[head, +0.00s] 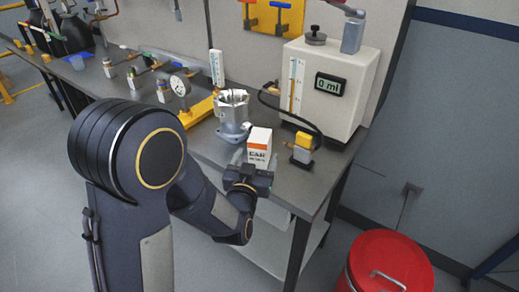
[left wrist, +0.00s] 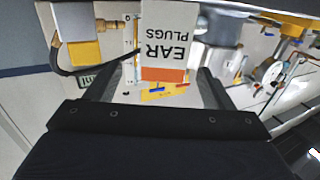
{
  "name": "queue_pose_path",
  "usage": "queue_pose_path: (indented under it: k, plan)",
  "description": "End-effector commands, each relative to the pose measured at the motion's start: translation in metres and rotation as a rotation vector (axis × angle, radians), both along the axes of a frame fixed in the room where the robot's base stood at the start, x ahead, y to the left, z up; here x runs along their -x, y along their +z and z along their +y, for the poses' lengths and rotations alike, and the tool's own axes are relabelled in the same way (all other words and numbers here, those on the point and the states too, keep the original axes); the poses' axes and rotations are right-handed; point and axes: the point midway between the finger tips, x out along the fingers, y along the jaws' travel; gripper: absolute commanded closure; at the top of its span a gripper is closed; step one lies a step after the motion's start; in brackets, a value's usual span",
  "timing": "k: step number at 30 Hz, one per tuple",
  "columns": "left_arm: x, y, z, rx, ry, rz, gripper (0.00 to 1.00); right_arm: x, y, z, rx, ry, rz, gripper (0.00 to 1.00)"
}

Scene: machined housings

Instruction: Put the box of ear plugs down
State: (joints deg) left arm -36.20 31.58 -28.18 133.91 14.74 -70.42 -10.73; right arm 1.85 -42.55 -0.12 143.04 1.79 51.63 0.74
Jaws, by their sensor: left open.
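The box of ear plugs (head: 259,142), white with an orange band, stands upright near the front edge of the grey bench, beside a metal housing. My left gripper (head: 252,164) is at the box's near side and hides its lower part in the head view. In the left wrist view, which is upside down, the box (left wrist: 167,32) shows between the two spread fingers of the gripper (left wrist: 168,70). Gaps show beside the box, so the gripper is open. The box's base contact is hidden or cut off. My right gripper is not in view.
The metal housing (head: 232,112) stands just behind and left of the box. A yellow-topped fitting (head: 302,148) is to its right, with a black hose to the white gauge unit (head: 335,85). A dial gauge (head: 180,86) is further left. A red bin (head: 388,265) stands on the floor.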

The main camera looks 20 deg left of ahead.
Motion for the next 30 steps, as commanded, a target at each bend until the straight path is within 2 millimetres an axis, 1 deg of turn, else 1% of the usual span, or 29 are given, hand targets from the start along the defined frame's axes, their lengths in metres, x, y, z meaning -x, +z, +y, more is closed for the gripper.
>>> queue_pose_path:
  k: [8, 12, 15, 18, 24, 25, 30]
  plan:
    - [-0.032, 0.004, 0.004, 0.000, 0.001, 0.000, 0.25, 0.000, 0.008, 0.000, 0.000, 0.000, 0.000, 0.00]
    - [-0.054, 0.007, 0.008, 0.000, 0.002, 0.000, 0.25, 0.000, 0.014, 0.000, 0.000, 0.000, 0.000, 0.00]
    - [-0.066, 0.005, 0.007, 0.001, 0.000, 0.002, 0.25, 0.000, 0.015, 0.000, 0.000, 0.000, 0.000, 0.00]
    - [-0.072, 0.005, 0.008, 0.002, 0.000, 0.002, 0.25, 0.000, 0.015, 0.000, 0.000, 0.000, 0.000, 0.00]
    - [-0.072, 0.004, 0.008, 0.003, 0.000, 0.002, 0.25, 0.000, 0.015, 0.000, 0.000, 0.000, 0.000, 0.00]
    - [-0.072, 0.004, 0.008, 0.003, 0.000, 0.002, 0.26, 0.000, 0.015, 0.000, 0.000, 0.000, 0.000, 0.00]
    - [-0.072, 0.004, 0.008, 0.003, 0.000, 0.002, 0.48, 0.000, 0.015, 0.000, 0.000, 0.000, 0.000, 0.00]
